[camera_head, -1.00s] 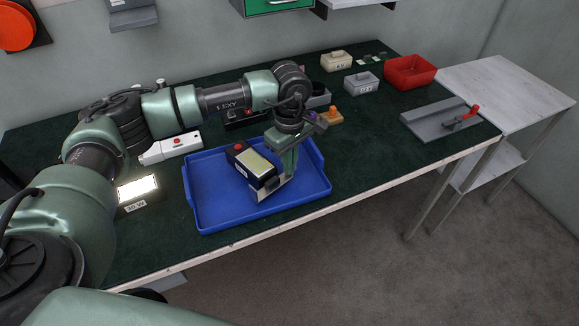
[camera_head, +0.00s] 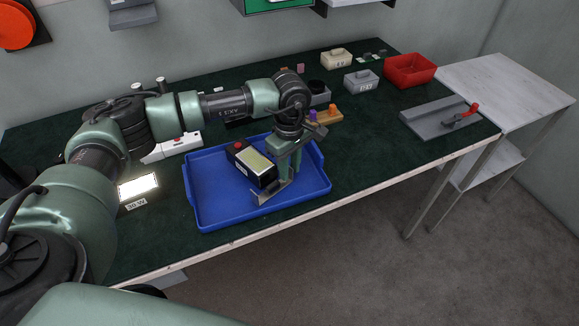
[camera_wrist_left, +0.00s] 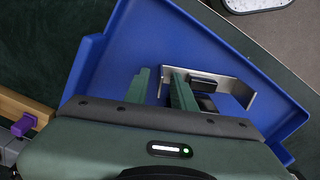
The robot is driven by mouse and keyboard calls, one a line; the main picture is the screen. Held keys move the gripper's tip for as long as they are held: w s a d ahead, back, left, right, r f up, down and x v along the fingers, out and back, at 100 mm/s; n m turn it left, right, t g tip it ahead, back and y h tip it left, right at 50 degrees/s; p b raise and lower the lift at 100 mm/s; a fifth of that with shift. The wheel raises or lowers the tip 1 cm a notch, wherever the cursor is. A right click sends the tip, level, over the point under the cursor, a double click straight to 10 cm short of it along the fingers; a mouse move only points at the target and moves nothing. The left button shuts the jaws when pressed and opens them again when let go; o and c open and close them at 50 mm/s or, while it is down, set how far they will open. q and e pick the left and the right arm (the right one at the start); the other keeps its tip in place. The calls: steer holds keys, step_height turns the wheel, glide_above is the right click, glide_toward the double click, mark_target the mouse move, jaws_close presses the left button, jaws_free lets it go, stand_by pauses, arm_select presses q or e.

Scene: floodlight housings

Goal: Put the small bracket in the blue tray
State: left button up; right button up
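The small bracket (camera_head: 262,197) is a silvery bent metal strip, low over or on the floor of the blue tray (camera_head: 203,216). In the left wrist view the bracket (camera_wrist_left: 236,84) shows as a U-like shape against the tray (camera_wrist_left: 150,30). My left gripper (camera_head: 284,178) is low over the tray, at the bracket. In the wrist view its fingers (camera_wrist_left: 160,82) stand apart, with one end of the bracket between them and blue showing in the gap. The bracket's contact with the tray floor is unclear. My right gripper is not in view.
A black box (camera_head: 257,165) with a pale top and red button is in the tray beside the bracket. A lit panel (camera_head: 138,187) lies left of the tray. An orange block (camera_head: 327,114) stands behind it.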

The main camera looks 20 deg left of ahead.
arm_select(q)
steer(key=shift+r+b, duration=0.35)
steer(key=shift+r, duration=0.2)
step_height(320, 180, up, 11)
steer(key=b, duration=0.2)
steer(key=shift+f, duration=0.1)
